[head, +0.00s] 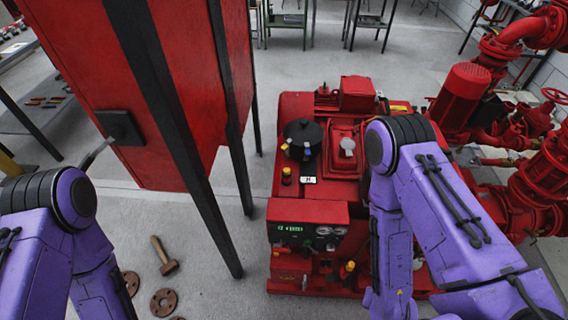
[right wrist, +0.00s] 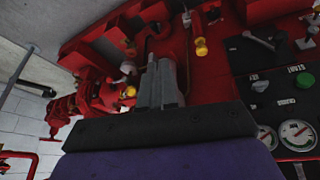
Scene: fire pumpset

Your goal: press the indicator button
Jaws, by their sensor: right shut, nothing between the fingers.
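The pump's control panel (head: 308,225) is a dark face in a red housing, low in the middle of the head view. In the right wrist view the panel (right wrist: 268,110) is at the right edge, turned sideways, with a green round button (right wrist: 260,86) near a START label. I cannot tell for sure which control is the indicator button. My right gripper (right wrist: 163,75) is shut and empty, its grey fingers pointing towards red pump parts, left of the panel and apart from the green button in the picture. In the head view it is hidden or out of frame. My left gripper is not in view.
A red cabinet on black legs (head: 184,150) stands left of the pumpset. Red pumps and pipes (head: 465,95) fill the right side. A hammer (head: 164,257) and rusty flanges (head: 164,302) lie on the floor. Pressure gauges (right wrist: 297,132) sit beside the green button.

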